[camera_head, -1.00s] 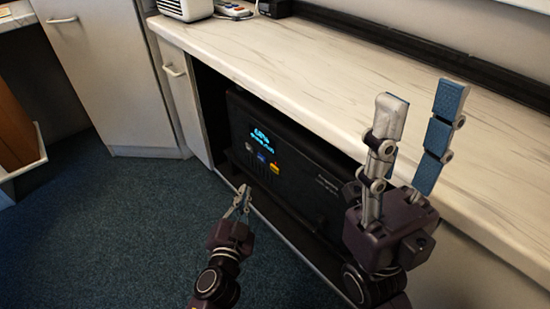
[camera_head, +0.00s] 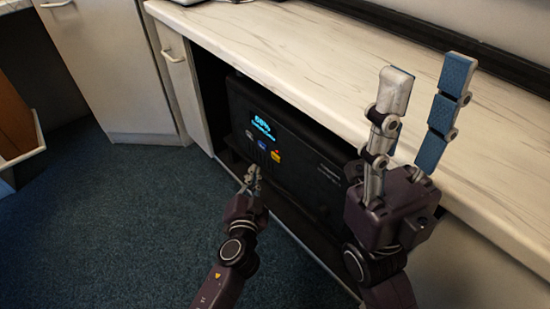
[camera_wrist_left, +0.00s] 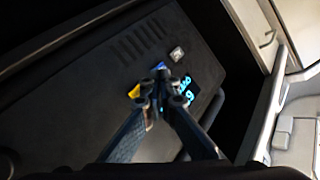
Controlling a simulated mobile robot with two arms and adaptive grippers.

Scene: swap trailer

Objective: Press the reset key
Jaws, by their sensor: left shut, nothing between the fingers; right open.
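A black power unit (camera_head: 310,180) sits in the open bay under the counter. Its lit blue display (camera_head: 263,127) shows a percentage, and below it are a grey key (camera_head: 249,135), a blue key (camera_head: 261,144) and a yellow key (camera_head: 276,156). I cannot read which key is reset. My left gripper (camera_head: 253,171) is shut and empty, just below the keys. In the left wrist view its fingertips (camera_wrist_left: 167,88) overlap the panel between the yellow key (camera_wrist_left: 135,91) and the display (camera_wrist_left: 187,88); contact cannot be told. My right gripper (camera_head: 424,100) is open, fingers up.
The marbled counter (camera_head: 270,55) overhangs the unit, and its front edge is close to my right gripper. A dark shelf edge (camera_head: 290,218) runs below the unit. White cabinet doors (camera_head: 110,75) stand to the left. The carpeted floor (camera_head: 110,220) is clear.

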